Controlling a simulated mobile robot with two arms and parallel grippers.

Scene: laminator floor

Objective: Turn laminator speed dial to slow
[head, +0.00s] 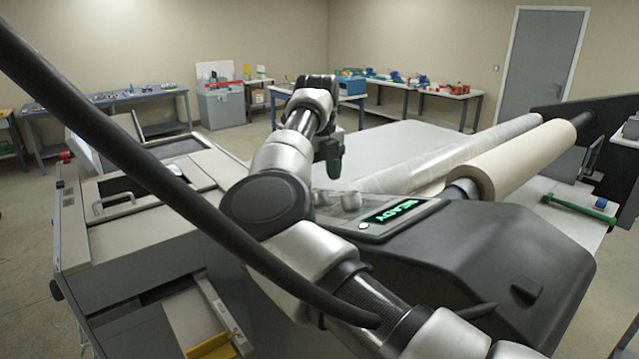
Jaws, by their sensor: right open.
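My right arm comes in from the bottom and bends over. Its right gripper (333,168) points down above and behind the knobs, apart from them as far as I can see. It is open, with nothing seen in it. My left gripper is out of view.
A film roll (440,160) and a cream roll (520,160) lie on the laminator to the right of the panel. A grey cabinet (150,215) with a handle stands at left. Workbenches (110,100) line the walls. A grey door (541,68) is at the back right.

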